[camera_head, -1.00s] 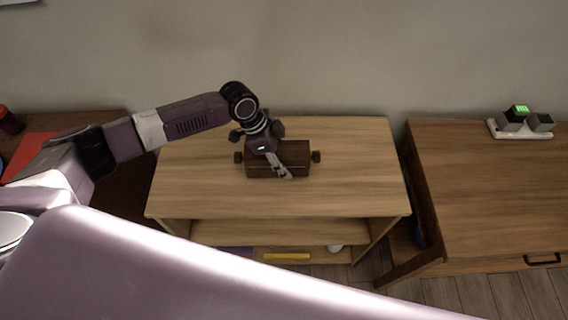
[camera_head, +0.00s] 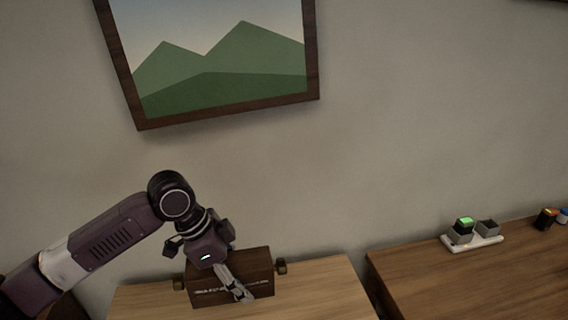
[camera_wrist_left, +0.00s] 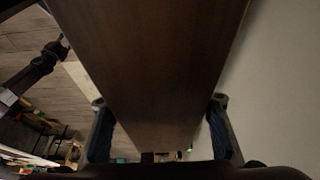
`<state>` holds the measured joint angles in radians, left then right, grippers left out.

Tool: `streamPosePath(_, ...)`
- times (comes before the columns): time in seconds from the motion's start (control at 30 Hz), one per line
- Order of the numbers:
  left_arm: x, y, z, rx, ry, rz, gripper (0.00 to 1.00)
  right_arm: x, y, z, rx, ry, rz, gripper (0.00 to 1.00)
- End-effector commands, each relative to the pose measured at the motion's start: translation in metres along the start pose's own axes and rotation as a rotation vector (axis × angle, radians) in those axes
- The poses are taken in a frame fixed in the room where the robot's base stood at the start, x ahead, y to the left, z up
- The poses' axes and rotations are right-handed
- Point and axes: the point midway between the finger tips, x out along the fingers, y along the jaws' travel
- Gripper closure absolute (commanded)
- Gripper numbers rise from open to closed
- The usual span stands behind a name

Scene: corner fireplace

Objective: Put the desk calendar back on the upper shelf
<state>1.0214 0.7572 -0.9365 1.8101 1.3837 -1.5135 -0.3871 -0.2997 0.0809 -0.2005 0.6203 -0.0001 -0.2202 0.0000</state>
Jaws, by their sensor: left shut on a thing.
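The desk calendar looks like a dark brown wooden box (camera_head: 262,268) with a small knob at each side and faint light marks low on its front. My left gripper (camera_head: 236,286) is shut on it, with the fingers across its front in the head view. In the left wrist view the brown box (camera_wrist_left: 150,70) fills the space between the two fingers (camera_wrist_left: 160,125). The calendar is over the light wooden top of the shelf unit (camera_head: 325,285); whether it touches the top cannot be told.
A framed mountain picture (camera_head: 225,85) hangs on the wall above. To the right stands a darker wooden cabinet (camera_head: 480,275) with a white charger holding small blocks (camera_head: 478,242). The shelf top right of the calendar is clear. The shelf unit's lower levels are out of view.

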Motion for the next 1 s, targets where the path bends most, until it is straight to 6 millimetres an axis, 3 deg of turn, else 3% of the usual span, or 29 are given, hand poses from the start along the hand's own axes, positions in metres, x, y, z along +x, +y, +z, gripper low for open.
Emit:
streamPosePath(0.17, -0.006, 0.007, 0.006, -0.104, 0.0, -0.046, 0.83, 0.0, 0.001, 0.0, 0.0, 0.0, 0.001, 0.58)
streamPosePath(0.8, -0.061, 0.038, 0.04, -0.945, 0.004, -0.397, 0.83, 0.0, 0.001, 0.0, 0.001, 0.0, 0.001, 0.58)
streamPosePath(1.0, -0.074, 0.042, 0.047, -1.123, 0.004, -0.469, 0.83, 0.0, 0.001, 0.0, 0.001, 0.0, 0.001, 0.58)
